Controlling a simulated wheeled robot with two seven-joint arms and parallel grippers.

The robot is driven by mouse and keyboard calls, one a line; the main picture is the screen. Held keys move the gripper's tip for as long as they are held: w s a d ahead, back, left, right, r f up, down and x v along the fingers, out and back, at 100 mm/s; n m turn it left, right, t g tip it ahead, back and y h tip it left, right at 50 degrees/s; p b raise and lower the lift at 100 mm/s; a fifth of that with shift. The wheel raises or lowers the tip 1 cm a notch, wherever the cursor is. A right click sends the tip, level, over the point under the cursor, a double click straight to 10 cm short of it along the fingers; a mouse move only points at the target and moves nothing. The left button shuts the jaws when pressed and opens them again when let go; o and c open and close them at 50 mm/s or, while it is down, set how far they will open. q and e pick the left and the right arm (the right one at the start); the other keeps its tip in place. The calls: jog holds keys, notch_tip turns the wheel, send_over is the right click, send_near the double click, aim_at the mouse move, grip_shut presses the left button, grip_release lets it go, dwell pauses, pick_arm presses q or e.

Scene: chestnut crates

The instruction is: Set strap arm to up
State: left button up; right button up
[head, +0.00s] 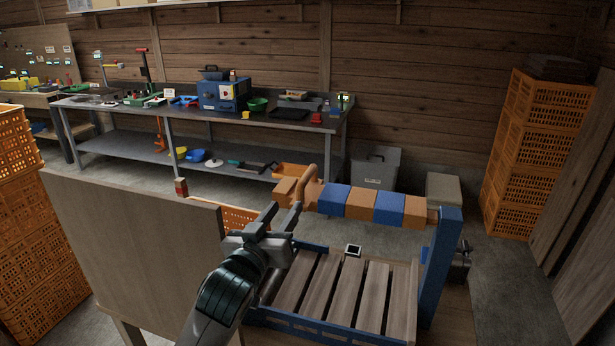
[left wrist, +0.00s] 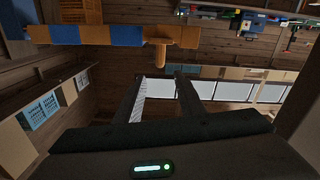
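The strap arm (head: 360,205) is a bar with orange and blue bands. It lies roughly level across a slatted wooden platform (head: 335,290), its right end at a blue post (head: 440,265). A tan handle (head: 307,181) is at its left end. In the left wrist view the banded bar (left wrist: 85,36) crosses the upper left, and the handle (left wrist: 160,53) points toward my fingers. My left gripper (head: 283,215) is open beside the handle. In the left wrist view its fingertips (left wrist: 161,76) are apart, with the handle end at the gap; contact cannot be told. My right gripper is out of view.
A wooden panel (head: 130,240) stands left of the platform. Orange crates are stacked at left (head: 35,230) and right (head: 535,150). A workbench (head: 130,112) with tools stands along the back wall. Grey bins (head: 375,168) stand behind the bar. The floor at right is clear.

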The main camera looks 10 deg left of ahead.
aim_at(307, 176)
pick_arm(q)
jog(key=shift+w, duration=0.1)
jog(key=p+x, duration=0.4)
jog(key=x, duration=1.3)
jog(key=shift+w, duration=0.1)
grip_shut()
